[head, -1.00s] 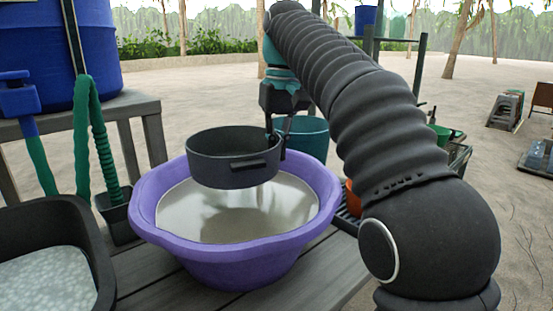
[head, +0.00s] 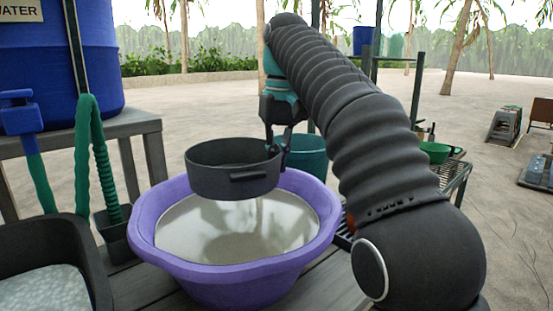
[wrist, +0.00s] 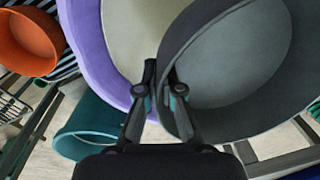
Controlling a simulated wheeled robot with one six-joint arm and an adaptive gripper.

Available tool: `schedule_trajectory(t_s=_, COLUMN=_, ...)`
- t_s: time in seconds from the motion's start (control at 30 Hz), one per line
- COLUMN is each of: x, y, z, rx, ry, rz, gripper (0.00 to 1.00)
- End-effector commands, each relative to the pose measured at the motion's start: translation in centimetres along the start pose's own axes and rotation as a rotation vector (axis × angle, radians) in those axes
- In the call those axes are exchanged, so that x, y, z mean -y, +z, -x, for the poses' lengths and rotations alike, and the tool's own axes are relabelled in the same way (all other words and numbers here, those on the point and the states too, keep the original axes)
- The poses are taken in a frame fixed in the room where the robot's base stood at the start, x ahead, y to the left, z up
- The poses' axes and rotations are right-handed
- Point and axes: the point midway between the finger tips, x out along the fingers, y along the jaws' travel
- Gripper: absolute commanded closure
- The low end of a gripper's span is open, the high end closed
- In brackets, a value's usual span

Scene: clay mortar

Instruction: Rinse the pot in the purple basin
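My gripper (head: 280,142) is shut on the pot's right rim. In the wrist view my gripper (wrist: 160,75) has its fingers on either side of the pot's wall (wrist: 235,70), and the inside of the pot looks empty. The basin (wrist: 95,50) with its pale cloudy water shows beneath. The basin stands on a grey wooden table.
A teal bucket (head: 305,155) stands behind the basin, and it shows in the wrist view (wrist: 90,130). A black tub (head: 60,245) is at the left. A green hose (head: 90,140) and blue water barrel (head: 70,60) stand behind it. An orange bowl (wrist: 28,42) sits on a rack.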

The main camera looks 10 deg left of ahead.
Motion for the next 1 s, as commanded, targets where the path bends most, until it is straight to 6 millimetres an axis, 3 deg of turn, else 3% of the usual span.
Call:
schedule_trajectory(t_s=0.37, x=0.2, y=0.0, z=0.1, rx=-0.001, ry=0.0, rz=0.003, gripper=1.0)
schedule_trajectory(t_s=0.47, x=1.0, y=0.3, z=0.5, rx=-0.002, ry=0.0, rz=0.018, gripper=1.0)
schedule_trajectory(t_s=0.67, x=4.3, y=3.4, z=2.3, rx=-0.019, ry=-0.001, rz=0.05, gripper=1.0)
schedule_trajectory(t_s=1.0, x=6.7, y=6.5, z=3.9, rx=-0.041, ry=-0.002, rz=-0.393, gripper=1.0)
